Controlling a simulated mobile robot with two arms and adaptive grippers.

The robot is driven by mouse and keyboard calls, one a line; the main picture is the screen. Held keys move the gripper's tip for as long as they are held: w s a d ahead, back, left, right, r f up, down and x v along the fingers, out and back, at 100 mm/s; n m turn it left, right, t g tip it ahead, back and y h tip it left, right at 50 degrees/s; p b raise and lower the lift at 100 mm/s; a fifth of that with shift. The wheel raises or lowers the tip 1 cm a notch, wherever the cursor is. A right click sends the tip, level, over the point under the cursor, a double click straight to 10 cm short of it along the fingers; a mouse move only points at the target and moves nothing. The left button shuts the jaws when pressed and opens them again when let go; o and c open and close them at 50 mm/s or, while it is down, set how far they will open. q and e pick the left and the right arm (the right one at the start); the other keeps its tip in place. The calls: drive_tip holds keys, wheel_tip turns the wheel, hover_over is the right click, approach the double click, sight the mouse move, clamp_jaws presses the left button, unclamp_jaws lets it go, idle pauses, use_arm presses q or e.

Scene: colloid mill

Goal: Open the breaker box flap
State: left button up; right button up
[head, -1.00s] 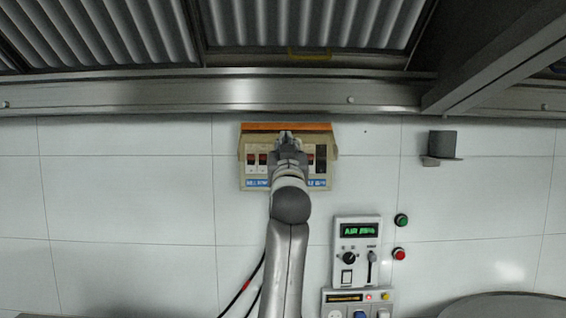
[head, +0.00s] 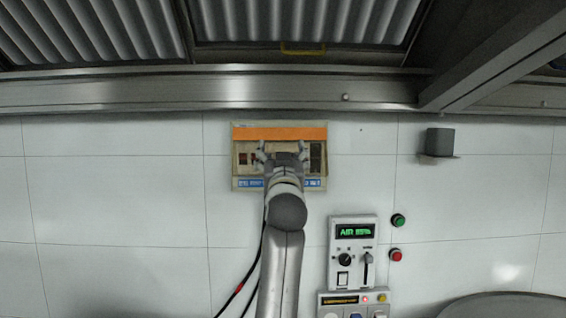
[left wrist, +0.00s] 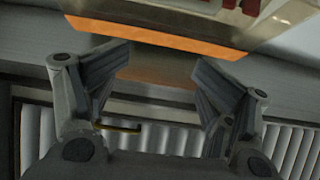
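The breaker box (head: 236,172) is on the white tiled wall, with switches inside and a blue label strip below. Its flap has a broad orange band (head: 279,133) across the top of the box. How far the flap stands open is hard to tell. My left gripper (head: 282,150) is in front of the box, just below the band, with fingers spread and nothing between them. In the left wrist view, the orange band (left wrist: 155,36) lies beyond the open fingertips (left wrist: 160,62), apparently not gripped. My arm hides the box's lower middle. My right gripper is out of view.
Below right are a control panel (head: 353,252) with a green display, and green (head: 398,220) and red (head: 396,255) buttons. A dark grey bracket (head: 439,143) is to the right. A metal ledge (head: 180,92) runs above the box. The wall left of the box is clear.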

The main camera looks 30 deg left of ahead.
use_arm(q)
drive_tip(key=v, duration=1.1)
drive_tip(key=shift+s+d+f, duration=0.15)
drive_tip(key=shift+f, duration=0.05)
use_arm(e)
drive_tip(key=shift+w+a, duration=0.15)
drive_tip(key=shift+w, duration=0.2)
